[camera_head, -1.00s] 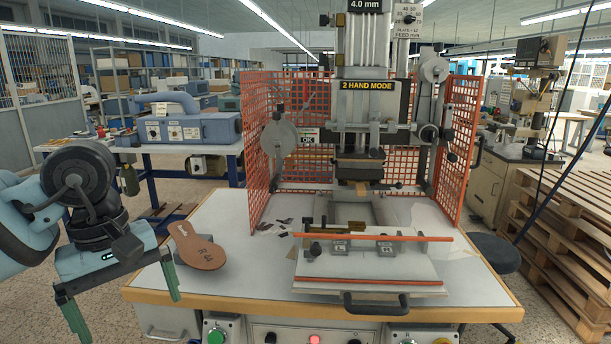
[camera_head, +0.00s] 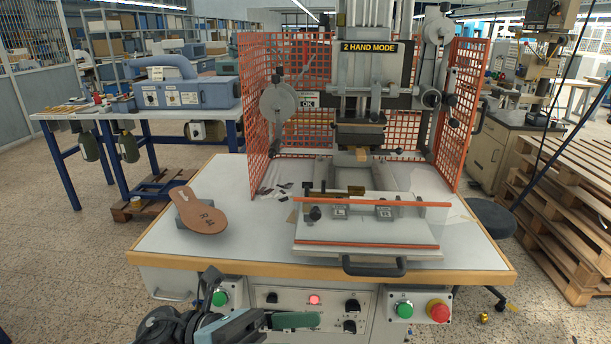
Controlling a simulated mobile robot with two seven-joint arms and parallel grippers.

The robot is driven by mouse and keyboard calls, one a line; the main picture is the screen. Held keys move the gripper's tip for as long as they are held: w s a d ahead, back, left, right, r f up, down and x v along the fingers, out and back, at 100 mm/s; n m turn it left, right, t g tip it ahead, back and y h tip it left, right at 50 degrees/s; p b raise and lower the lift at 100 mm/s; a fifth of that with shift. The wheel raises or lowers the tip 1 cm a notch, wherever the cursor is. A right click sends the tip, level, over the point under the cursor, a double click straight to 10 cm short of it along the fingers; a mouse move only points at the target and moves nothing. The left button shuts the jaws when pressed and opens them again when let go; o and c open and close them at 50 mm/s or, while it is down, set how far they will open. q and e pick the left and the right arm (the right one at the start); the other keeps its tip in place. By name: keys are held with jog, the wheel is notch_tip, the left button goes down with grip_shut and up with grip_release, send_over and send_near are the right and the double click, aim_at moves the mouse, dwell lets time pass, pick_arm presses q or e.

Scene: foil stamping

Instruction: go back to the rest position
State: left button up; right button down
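My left gripper (camera_head: 297,320) is low in the picture, in front of the machine's control panel. One dark green finger shows, pointing right; the other is not clearly seen, so its opening cannot be told. No object shows at it. My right gripper is out of view. The brown insole marked R 44 (camera_head: 207,212) rests on a grey block at the left of the white table (camera_head: 240,232), well away from the gripper. The foil stamping press (camera_head: 361,100) stands at the back of the table, its sliding tray (camera_head: 365,262) at the front.
The control panel has green buttons (camera_head: 220,298) and a red stop button (camera_head: 438,310) near my arm's height. Orange mesh guards (camera_head: 262,110) flank the press. Wooden pallets (camera_head: 560,215) stand to the right. Open floor (camera_head: 70,270) lies to the left.

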pick_arm(q)
jog(key=w+a+f+n+t+y, duration=0.1)
jog(key=a+f+n+t+y, duration=0.65)
jog(key=n, duration=0.95)
jog(key=w+a+f+n+t+y, duration=0.2)
jog(key=f+n+t+y, duration=0.2)
jog(key=f+n+t, duration=0.85)
jog(key=s+a+f+n+g+y, duration=0.3)
jog(key=s+f+n, duration=0.5)
jog(key=s, duration=0.3)
jog(key=s+a+f+n+g+y, duration=0.4)
jog(key=s+a+f+n+g, duration=0.1)
jog(key=s+f+n, duration=0.4)
notch_tip(320, 180, down, 2)
jog(key=shift+s+a+p, duration=0.25)
jog(key=shift+s+p, duration=0.2)
jog(key=shift+s, duration=0.4)
jog(key=shift+y, duration=0.25)
